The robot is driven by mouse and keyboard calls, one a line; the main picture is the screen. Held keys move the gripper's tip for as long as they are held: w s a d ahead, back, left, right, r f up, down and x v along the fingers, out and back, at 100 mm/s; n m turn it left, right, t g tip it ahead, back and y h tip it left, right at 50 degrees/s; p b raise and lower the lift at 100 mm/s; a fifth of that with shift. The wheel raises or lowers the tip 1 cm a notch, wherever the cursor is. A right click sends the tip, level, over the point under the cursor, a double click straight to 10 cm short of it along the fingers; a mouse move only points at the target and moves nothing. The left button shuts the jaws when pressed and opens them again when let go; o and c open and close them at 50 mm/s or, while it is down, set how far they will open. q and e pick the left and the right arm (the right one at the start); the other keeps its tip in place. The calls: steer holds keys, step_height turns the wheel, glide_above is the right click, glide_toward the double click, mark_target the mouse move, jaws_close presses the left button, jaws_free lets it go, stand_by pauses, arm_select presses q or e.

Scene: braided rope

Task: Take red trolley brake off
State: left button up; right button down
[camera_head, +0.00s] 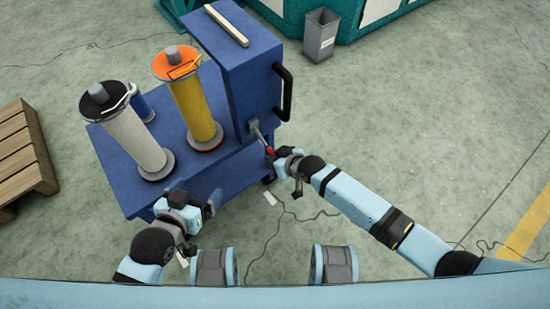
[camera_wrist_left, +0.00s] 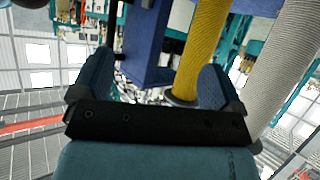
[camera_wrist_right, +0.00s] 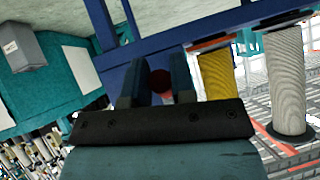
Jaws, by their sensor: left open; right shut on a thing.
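The blue trolley (camera_head: 240,80) stands in the middle of the head view, with a tall box section and a lower deck. Its brake lever has a metal shaft and a red grip (camera_head: 269,150) at the lower front of the box. My right gripper (camera_head: 277,155) is shut on the red grip. The red end (camera_wrist_right: 160,83) shows between the fingers in the right wrist view. My left gripper (camera_head: 190,202) is open and empty near the front edge of the trolley deck. Its spread fingers (camera_wrist_left: 155,85) show in the left wrist view.
A yellow spool (camera_head: 195,108) and a white spool (camera_head: 132,138) stand on the deck. A black handle (camera_head: 285,92) is on the box side. A wooden pallet (camera_head: 22,155) lies at left, a grey bin (camera_head: 320,35) behind. Thin cables cross the floor; the right floor is mostly clear.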

steer(key=shift+w, duration=0.1)
steer(key=c, duration=1.2)
jaws_free()
steer(key=shift+o, duration=1.1)
arm_select(q)
steer(key=shift+a+f, duration=0.15)
steer(key=shift+f, duration=0.15)
arm_select(e)
steer(key=shift+d+r, duration=0.1)
steer(key=shift+r, duration=0.1)
arm_select(q)
steer(key=p, duration=0.3)
steer(key=shift+s+a+r+g+p, duration=0.15)
steer(key=shift+s+a+g+p, duration=0.05)
steer(key=shift+a+g+p, duration=0.15)
arm_select(e)
steer(key=v, duration=1.3)
steer(key=shift+s, duration=0.25)
arm_select(q)
steer(key=shift+d+r, duration=0.1)
steer(key=shift+r, duration=0.15)
arm_select(e)
steer(key=shift+d, duration=0.1)
